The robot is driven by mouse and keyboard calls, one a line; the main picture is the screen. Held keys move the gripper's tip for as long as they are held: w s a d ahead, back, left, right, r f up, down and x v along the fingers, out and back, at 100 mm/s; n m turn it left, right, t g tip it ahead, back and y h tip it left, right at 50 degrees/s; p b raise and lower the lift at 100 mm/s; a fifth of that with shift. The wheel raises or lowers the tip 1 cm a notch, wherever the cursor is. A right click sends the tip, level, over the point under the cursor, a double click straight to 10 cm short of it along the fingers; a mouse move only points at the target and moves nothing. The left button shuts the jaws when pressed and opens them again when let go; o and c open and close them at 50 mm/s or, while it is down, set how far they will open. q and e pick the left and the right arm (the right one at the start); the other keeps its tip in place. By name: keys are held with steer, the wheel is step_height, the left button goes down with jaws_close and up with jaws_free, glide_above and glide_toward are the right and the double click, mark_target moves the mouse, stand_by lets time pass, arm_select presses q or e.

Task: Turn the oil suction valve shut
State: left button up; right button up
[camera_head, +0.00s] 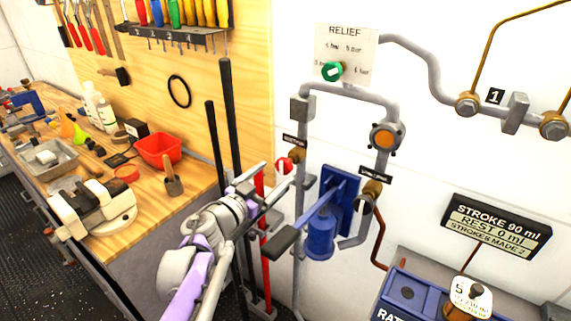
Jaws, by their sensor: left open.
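A small valve with a red handle (285,165) sits on a brass body (297,155) on the left grey pipe, under a small black label (295,142). A second brass valve (372,188) sits lower right, with a dark handle (365,204) and its own black label (375,175). Both labels are too small to read surely, so I cannot tell which is the oil suction valve. My left gripper (279,173) points at the red handle from the lower left, its fingers apart. I cannot tell whether they touch the handle. My right gripper is out of view.
A blue pump (321,235) with a lever (300,228) stands just right of my left arm. A green relief knob (332,72) is above. Upright black bars (226,120) and a red post (264,245) stand close by. A cluttered wooden bench (110,240) is at left.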

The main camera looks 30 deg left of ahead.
mark_target(281, 168)
arm_select(q)
steer(key=w, duration=0.6)
steer(key=shift+d, duration=0.25)
steer(key=c, duration=1.4)
